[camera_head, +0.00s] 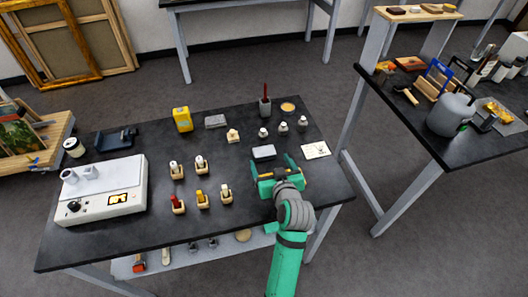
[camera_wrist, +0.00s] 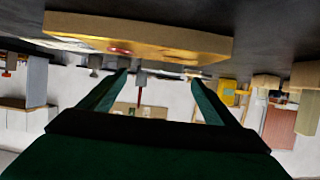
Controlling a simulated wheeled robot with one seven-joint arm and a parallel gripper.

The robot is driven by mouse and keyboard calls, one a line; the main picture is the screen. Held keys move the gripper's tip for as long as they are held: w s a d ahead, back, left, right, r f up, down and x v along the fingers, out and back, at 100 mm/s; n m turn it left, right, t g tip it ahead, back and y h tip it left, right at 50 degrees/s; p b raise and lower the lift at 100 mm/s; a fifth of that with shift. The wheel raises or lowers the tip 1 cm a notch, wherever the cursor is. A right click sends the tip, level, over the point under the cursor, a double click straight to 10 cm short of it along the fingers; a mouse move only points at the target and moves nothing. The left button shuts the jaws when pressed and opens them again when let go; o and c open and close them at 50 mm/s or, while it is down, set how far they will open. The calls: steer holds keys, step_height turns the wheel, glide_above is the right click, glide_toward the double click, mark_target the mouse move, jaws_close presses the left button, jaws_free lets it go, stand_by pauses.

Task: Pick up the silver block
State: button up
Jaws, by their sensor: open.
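A small pale silver-grey block (camera_head: 264,152) lies flat on the near black table, just beyond my gripper in the head view. A second, darker grey flat block (camera_head: 215,121) lies further back, right of the yellow box. My green gripper (camera_head: 272,167) is low over the table's right part, jaws open and empty. In the wrist view its two fingers (camera_wrist: 158,77) stand apart. A wide slab (camera_wrist: 140,36) with a gold-toned face shows at the top there, close by; I cannot tell which thing it is.
The near table (camera_head: 130,235) holds a white device (camera_head: 105,190), small bottles in holders (camera_head: 201,199), a yellow box (camera_head: 182,118), a dark cup with a red stick (camera_head: 265,106) and a pale card (camera_head: 316,150). A second table (camera_head: 400,110) with tools stands right, across a floor gap.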

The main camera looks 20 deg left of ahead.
mark_target(265, 153)
steer(key=shift+x, duration=3.15)
steer(key=shift+a, duration=0.15)
steer(key=c, duration=1.2)
steer(key=shift+r, duration=0.1)
steer(key=shift+c, duration=0.8)
